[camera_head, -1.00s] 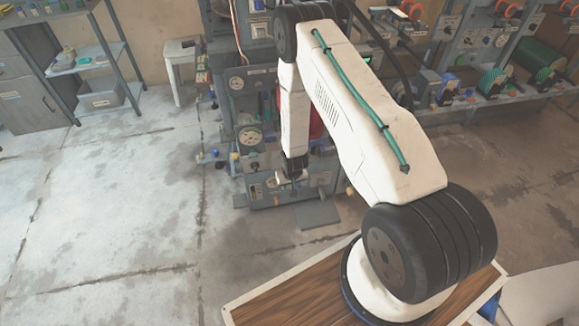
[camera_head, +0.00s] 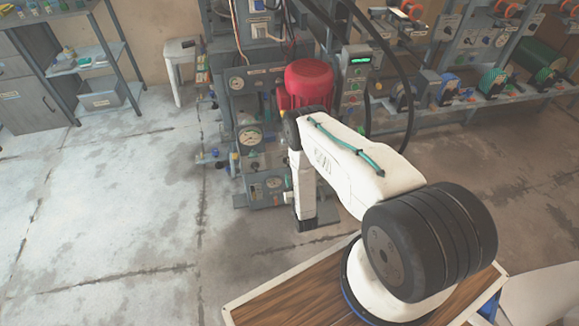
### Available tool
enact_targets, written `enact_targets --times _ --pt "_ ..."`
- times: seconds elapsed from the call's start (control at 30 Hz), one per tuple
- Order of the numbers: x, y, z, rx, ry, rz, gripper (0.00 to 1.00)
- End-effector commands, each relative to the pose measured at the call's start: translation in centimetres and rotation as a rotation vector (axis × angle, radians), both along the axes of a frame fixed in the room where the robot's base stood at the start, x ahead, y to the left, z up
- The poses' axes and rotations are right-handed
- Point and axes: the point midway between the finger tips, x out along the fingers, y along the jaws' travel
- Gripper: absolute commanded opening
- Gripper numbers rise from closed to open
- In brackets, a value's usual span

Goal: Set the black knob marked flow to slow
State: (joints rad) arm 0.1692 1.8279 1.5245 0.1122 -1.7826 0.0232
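The plate press (camera_head: 237,110) stands in the middle of the camera view, with gauges, valves and small dark knobs on its front. Its lower control box (camera_head: 266,190) shows left of my forearm. The labels are too small to read, so I cannot tell which black knob is marked flow or how it is set. My gripper (camera_head: 305,225) points down in front of the press base, right of the lower control box. Its fingers are too small and dark to tell whether they are open or shut. My forearm hides part of the press's lower right.
A red motor (camera_head: 309,80) and a grey box with a green display (camera_head: 355,75) stand on the press, above my arm. Black hoses (camera_head: 405,90) hang to the right. A grey shelf (camera_head: 88,62) stands at the left. The floor at the left is clear.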

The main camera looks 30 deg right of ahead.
Motion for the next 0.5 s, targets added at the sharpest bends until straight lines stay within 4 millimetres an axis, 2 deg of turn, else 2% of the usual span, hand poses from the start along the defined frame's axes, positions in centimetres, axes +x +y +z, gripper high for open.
enact_targets --times 0.3,0.5 --pt "4.7 -1.4 0.1 0.001 -0.001 0.0 0.34" --pt "6.6 -2.0 0.0 0.001 0.001 0.0 0.34"
